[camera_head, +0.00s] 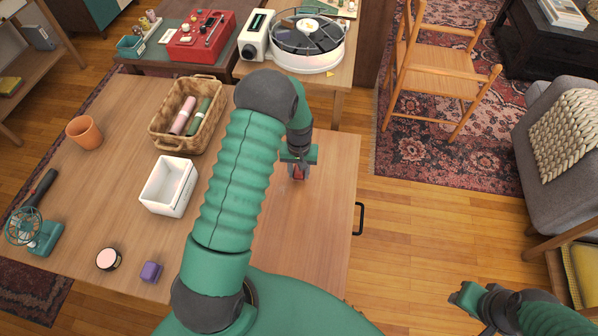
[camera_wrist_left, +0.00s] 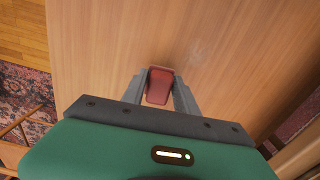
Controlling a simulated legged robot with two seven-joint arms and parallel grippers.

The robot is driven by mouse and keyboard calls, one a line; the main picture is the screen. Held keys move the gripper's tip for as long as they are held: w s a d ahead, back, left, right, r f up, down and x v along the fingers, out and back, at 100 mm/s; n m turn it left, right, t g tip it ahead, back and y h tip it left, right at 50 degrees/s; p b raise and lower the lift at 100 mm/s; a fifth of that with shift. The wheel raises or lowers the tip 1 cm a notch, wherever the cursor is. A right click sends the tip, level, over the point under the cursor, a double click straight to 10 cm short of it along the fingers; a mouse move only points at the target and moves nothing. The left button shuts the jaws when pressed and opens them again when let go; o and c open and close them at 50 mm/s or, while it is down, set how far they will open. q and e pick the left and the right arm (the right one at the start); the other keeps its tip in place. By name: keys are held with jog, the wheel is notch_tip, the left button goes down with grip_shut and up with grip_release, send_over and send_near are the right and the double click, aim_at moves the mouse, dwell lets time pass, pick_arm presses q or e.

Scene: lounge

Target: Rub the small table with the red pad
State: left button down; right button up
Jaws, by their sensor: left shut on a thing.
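The small table (camera_head: 330,215) is a light wooden top in front of me, with a dark handle on its right side. Its bare wood fills most of the left wrist view (camera_wrist_left: 100,50). My left gripper (camera_head: 298,174) is over the right part of the table, shut on the red pad (camera_wrist_left: 160,86). In the head view only a bit of the red pad (camera_head: 298,172) shows between the fingers. The pad is at or very near the tabletop; I cannot tell whether it touches. My right gripper (camera_head: 466,298) is at the lower right, away from the table, and its jaws are unclear.
A wooden chair (camera_head: 440,70) stands back right.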

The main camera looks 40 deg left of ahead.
aim_at(299, 172)
pick_arm(q)
jog(key=shift+s+d+r+p, duration=0.15)
jog(key=shift+r+p, duration=0.45)
jog(key=shift+r, duration=0.65)
jog(key=shift+r+p, duration=1.25)
jog(key=shift+r, duration=0.4)
